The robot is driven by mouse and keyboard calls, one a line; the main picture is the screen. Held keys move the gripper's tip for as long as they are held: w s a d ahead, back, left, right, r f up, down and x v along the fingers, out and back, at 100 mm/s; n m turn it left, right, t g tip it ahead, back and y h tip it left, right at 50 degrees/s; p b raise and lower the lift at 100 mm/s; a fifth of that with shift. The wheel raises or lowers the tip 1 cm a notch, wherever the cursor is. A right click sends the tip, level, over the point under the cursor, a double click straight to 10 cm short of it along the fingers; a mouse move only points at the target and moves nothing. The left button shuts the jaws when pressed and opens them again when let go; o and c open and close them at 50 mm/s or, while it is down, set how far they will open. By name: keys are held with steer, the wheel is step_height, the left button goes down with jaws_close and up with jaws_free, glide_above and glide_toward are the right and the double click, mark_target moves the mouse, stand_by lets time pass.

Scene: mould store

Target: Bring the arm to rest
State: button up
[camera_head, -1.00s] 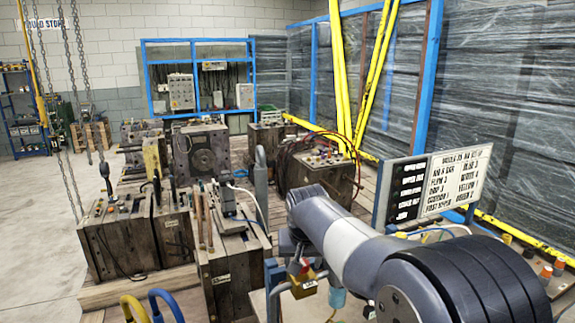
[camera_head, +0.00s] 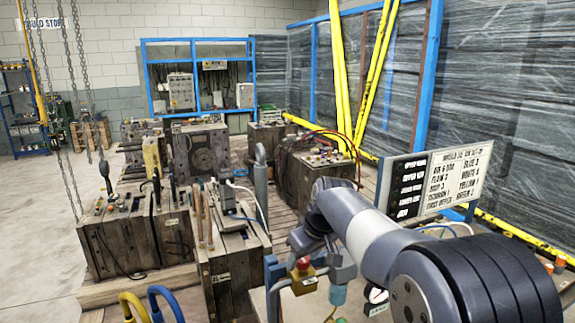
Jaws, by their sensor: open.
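My arm reaches in from the lower right, with a dark ribbed joint nearest the camera and a grey and white link running up and left. Its wrist joints bend down near the middle of the view, above the cluttered bench edge. My gripper's fingers cannot be made out; they are not in view past the wrist. No held object shows.
A yellow box with a red button (camera_head: 303,276) lies close below the wrist. A sign board (camera_head: 436,184) stands right, behind the arm. Wooden-sided mould blocks (camera_head: 233,273) crowd the left and middle. Chains (camera_head: 70,100) hang at left. Open floor (camera_head: 35,215) lies far left.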

steer(key=n+g, duration=0.1)
steer(key=n, duration=0.2)
steer(key=n+g+y, duration=0.1)
steer(key=n, duration=0.2)
steer(key=shift+w+d+p, duration=0.1)
steer(key=shift+w+p, duration=0.1)
steer(key=shift+p, duration=0.15)
steer(key=shift+v, duration=1.05)
